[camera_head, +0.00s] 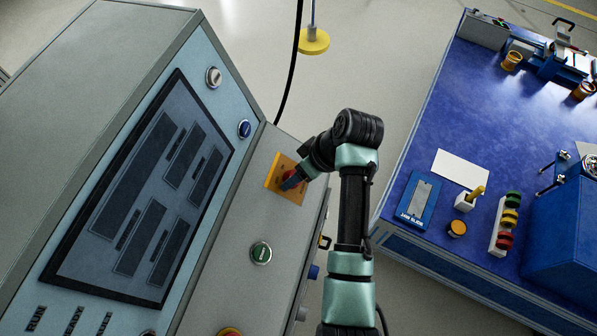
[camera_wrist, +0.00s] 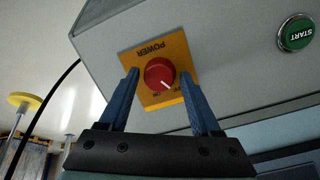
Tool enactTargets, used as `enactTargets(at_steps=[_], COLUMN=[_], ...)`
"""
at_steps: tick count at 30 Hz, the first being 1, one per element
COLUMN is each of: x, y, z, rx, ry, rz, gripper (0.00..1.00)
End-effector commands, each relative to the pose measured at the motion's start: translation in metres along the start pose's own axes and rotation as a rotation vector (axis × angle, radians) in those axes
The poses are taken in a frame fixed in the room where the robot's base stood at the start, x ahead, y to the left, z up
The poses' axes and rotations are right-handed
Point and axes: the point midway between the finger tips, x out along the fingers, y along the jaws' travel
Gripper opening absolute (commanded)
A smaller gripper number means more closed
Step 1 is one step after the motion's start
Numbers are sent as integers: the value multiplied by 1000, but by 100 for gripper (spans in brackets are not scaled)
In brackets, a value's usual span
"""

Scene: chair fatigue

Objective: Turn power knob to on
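The power knob (camera_wrist: 159,74) is round and red with a white pointer mark, on a yellow plate (camera_wrist: 182,47) labelled POWER. In the wrist view the plate appears upside down and the pointer aims down and slightly right, towards small lettering that I cannot fully read. In the head view the knob (camera_head: 289,175) is partly hidden by my gripper (camera_head: 286,183). My gripper's two blue fingers (camera_wrist: 160,84) are apart, one on each side of the knob, with visible gaps between them and it in the wrist view. I cannot tell whether the fingertips touch the plate.
A green START button (camera_wrist: 296,34) sits on the same grey panel. A large dark screen (camera_head: 145,195) and a white and a blue button (camera_head: 244,129) are on the console to the left. A blue workbench (camera_head: 410,150) with tools stands at right.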

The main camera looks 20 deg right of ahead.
Motion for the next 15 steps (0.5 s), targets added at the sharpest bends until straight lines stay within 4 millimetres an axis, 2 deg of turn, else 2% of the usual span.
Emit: enactTargets(at_steps=[1, 10, 15], x=[0, 0, -1], y=[0, 0, 0], z=[0, 0, 0], rx=[0, 0, 5], ry=[0, 0, 0], rz=[0, 0, -1], gripper=[54, 0, 0])
